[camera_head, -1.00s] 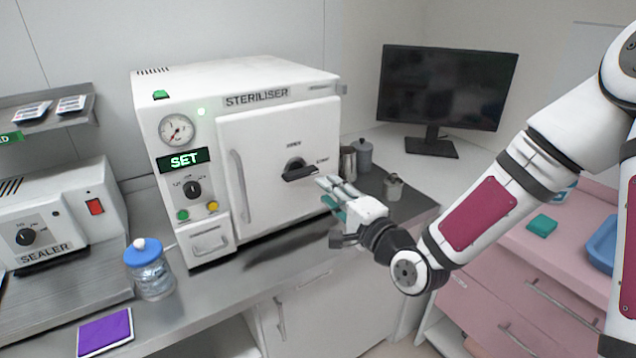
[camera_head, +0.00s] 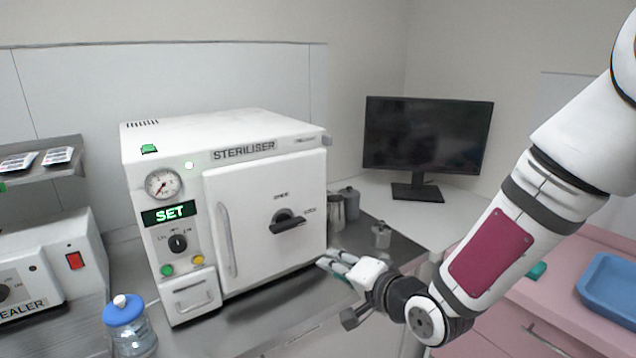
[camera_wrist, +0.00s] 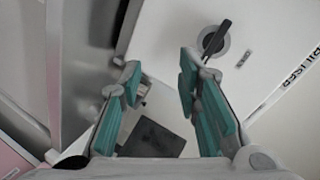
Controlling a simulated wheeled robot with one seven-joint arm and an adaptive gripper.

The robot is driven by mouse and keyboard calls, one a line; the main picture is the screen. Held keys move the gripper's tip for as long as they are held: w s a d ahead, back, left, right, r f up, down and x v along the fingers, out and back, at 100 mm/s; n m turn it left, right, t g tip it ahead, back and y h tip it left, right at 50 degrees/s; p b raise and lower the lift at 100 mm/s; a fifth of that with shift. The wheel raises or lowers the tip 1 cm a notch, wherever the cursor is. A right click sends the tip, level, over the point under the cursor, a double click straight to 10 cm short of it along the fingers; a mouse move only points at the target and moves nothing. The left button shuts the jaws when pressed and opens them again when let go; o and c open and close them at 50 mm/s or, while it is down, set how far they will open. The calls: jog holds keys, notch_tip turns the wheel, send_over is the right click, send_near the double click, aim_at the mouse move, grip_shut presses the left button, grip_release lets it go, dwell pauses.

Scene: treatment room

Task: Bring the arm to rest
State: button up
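My gripper (camera_head: 338,262) is in front of the lower right of the steriliser door, above the metal counter. In the wrist view my gripper (camera_wrist: 160,88) has its two teal-padded fingers apart, with nothing between them. The steriliser (camera_head: 225,150) is a white box with its door closed. Its dark door handle (camera_head: 288,222) lies roughly level. The handle also shows in the wrist view (camera_wrist: 216,38), beyond the right finger and apart from it. The display reads SET in green.
A dark monitor (camera_head: 427,135) stands behind on the right. Metal canisters (camera_head: 381,236) stand beside the steriliser. A pink cabinet with a blue tray (camera_head: 609,287) is at the right. A blue-lidded jar (camera_head: 128,328) and the sealer (camera_head: 45,265) are at the left.

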jog(key=s+d+r+n+g+h, duration=0.5)
jog(key=s+d+h, duration=0.4)
jog(key=d, duration=0.4)
jog(key=s+d+r+n+g, duration=0.1)
jog(key=s+r, duration=0.2)
jog(key=s, duration=0.6)
jog(key=s+d+r+g+y, duration=0.1)
jog(key=s+r, duration=0.2)
jog(key=s, duration=0.7)
jog(key=shift+r+n+y, duration=0.15)
jog(key=shift+n+y, duration=0.15)
jog(key=shift+n, duration=0.1)
jog(key=shift+o, duration=0.3)
